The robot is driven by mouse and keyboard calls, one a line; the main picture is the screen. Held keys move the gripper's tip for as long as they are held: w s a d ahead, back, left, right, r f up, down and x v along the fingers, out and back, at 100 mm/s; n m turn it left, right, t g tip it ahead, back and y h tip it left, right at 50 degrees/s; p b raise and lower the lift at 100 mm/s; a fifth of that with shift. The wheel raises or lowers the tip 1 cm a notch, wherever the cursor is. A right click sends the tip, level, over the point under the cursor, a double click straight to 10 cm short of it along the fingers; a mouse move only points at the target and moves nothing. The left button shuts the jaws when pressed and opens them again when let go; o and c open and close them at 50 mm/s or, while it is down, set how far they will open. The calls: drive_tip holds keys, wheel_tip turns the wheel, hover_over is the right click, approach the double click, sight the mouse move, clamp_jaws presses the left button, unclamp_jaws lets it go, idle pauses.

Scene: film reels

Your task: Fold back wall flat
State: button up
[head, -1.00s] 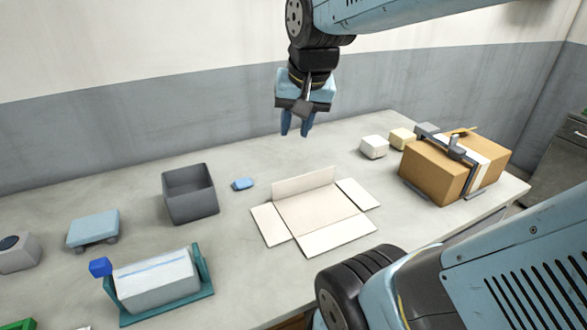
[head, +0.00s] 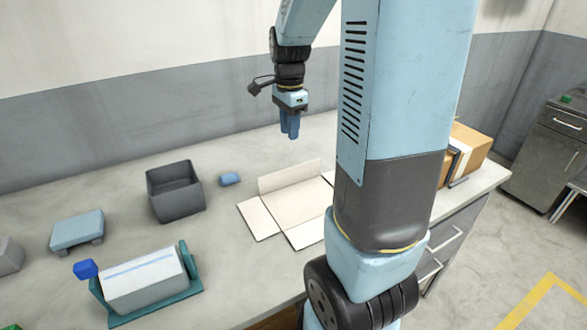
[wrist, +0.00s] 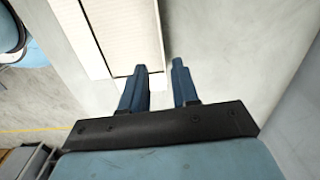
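A cream cardboard box blank (head: 297,205) lies unfolded on the table in the head view. Its left and front flaps lie flat. Its back wall (head: 289,176) stands up, leaning, along the far edge. My arm hides the right part of the blank. My gripper (head: 291,136) points down above the table, behind and above the back wall, apart from it. In the wrist view my gripper (wrist: 160,68) shows two blue fingers with a gap and nothing between them. The cardboard (wrist: 120,25) lies beyond the left finger there.
A teal cradle holding a white roll-like block (head: 145,280) is front left. A brown carton (head: 467,146) stands right, partly behind my arm. Bare table lies behind the blank.

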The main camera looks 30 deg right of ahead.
sight(291, 169)
drive_tip(key=f, duration=1.4)
drive_tip(key=shift+w+d+f, duration=0.15)
drive_tip(key=shift+d+f, duration=0.05)
drive_tip(key=shift+c, duration=0.2)
clamp_jaws()
